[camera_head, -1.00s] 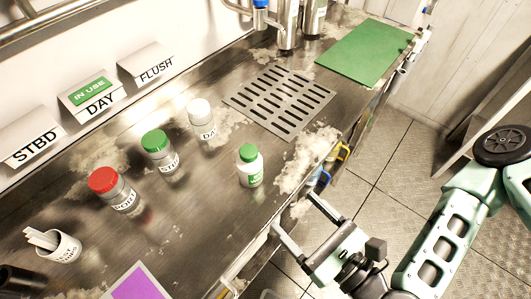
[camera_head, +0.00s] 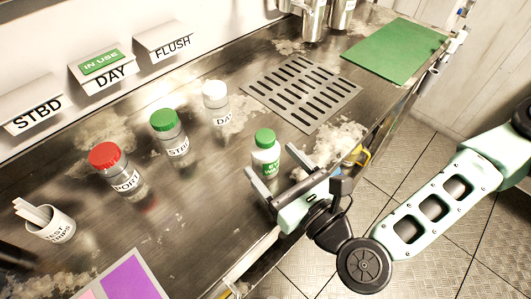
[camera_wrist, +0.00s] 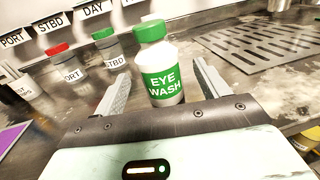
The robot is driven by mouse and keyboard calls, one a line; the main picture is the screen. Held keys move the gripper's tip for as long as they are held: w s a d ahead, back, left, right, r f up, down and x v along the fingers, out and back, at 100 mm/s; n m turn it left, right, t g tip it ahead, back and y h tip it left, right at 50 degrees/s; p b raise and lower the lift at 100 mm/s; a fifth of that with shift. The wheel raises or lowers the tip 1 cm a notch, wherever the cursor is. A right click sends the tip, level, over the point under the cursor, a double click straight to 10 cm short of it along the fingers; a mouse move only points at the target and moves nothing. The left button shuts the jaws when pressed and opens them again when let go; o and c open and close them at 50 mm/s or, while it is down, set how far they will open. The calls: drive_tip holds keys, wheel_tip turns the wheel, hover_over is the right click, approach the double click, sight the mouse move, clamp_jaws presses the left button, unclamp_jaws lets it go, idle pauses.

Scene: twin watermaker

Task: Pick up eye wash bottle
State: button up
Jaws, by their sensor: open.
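The eye wash bottle (camera_head: 265,154) is white with a green cap and a green label. It stands upright on the metal counter near its front edge. In the wrist view the eye wash bottle (camera_wrist: 158,65) is ahead of my gripper (camera_wrist: 158,85), between the lines of its two fingers, and its label reads "EYE WASH". In the head view my gripper (camera_head: 278,168) is open, with its fingers reaching toward the bottle from the front right. I cannot tell whether either finger touches it.
Bottles with a red cap (camera_head: 112,168), a green cap (camera_head: 169,135) and a white cap (camera_head: 215,103) stand to the left and behind. A strip cup (camera_head: 48,222) is at far left. A slotted drain plate (camera_head: 302,92) and a green mat (camera_head: 395,51) lie to the right.

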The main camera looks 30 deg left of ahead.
sight(259, 148)
drive_tip(key=p+x, duration=0.1)
drive_tip(key=x, duration=0.4)
drive_tip(key=shift+w+a, duration=0.1)
drive_tip(key=shift+a, duration=0.15)
drive_tip(key=c, duration=1.2)
drive_tip(key=shift+r, duration=0.15)
